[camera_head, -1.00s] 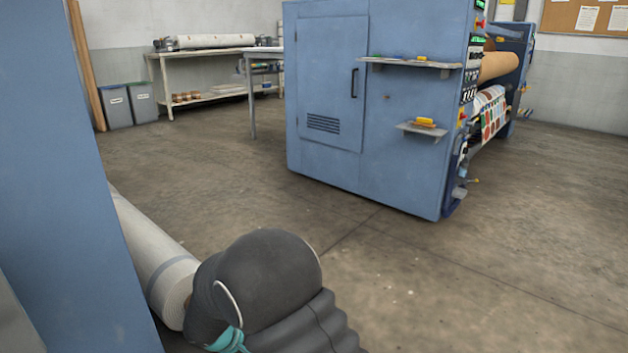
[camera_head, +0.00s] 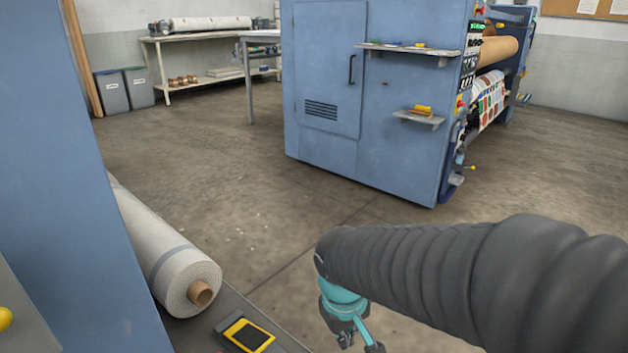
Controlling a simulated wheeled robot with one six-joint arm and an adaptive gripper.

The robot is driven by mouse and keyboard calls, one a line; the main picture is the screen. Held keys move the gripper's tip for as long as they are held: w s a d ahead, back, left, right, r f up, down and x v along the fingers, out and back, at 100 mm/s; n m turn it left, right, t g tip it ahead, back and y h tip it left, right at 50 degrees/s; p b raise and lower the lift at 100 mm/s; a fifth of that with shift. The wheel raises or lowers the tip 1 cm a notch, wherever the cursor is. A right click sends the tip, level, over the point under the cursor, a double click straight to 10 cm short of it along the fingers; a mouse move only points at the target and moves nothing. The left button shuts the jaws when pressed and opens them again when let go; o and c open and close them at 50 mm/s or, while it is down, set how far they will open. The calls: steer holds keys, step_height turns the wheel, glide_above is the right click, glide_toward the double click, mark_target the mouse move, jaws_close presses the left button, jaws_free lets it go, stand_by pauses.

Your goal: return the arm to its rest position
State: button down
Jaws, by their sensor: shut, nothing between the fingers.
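My arm, in a dark ribbed sleeve, reaches in from the right edge of the head view and ends low in the middle. At its end, below a teal wrist part, is my gripper (camera_head: 358,338), small and partly cut off by the bottom edge. It is shut and holds nothing. It hangs over the bare floor, right of a dark surface with a yellow-framed device (camera_head: 248,336), and touches nothing that I can see.
A grey-white fabric roll (camera_head: 165,252) with a cardboard core lies at left, beside a blue panel (camera_head: 65,200). The blue calender press (camera_head: 330,90) stands ahead, with small shelves (camera_head: 420,119) on its side. Open floor (camera_head: 290,225) lies between. A workbench (camera_head: 205,38) and bins (camera_head: 125,88) stand behind.

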steer(key=s+d+r+m+t+p, duration=0.1)
steer(key=s+d+r+m+t, duration=0.1)
steer(key=s+d+r, duration=0.2)
steer(key=s+d+r+m+t+p, duration=0.2)
steer(key=d+r, duration=0.4)
steer(key=r, duration=0.3)
steer(key=shift+s+m+y, duration=0.4)
steer(key=shift+s+m, duration=0.2)
steer(key=shift+s, duration=0.45)
